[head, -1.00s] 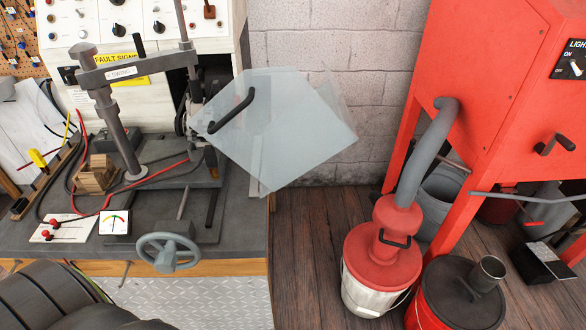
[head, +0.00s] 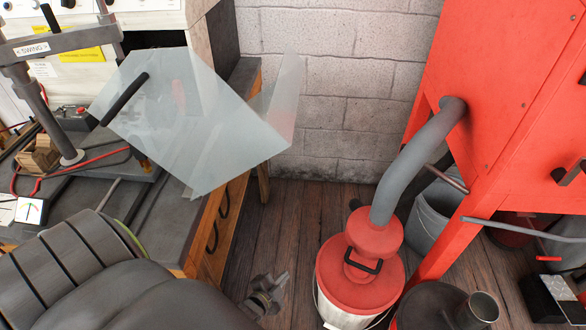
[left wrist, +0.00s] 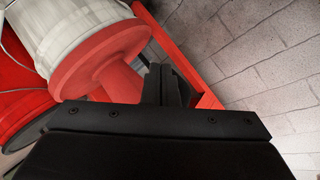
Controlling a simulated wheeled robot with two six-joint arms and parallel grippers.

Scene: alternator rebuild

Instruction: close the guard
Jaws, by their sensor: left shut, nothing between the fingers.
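The guard (head: 205,125) is a clear, glass-like panel with a black bar handle (head: 125,98). In the head view it stands out from the press on the bench, past the bench's right end, in front of the block wall. A second clear pane (head: 290,88) shows at its right. My left gripper (head: 283,278) is low over the wood floor, below and right of the guard, apart from it. It is shut and empty. Its dark fingers also show in the left wrist view (left wrist: 165,85). My right gripper is not in view.
A red-lidded bucket (head: 360,278) with a grey hose (head: 415,165) stands right of my left gripper. A red cabinet (head: 510,110) rises at the right. The bench (head: 165,225) is at the left.

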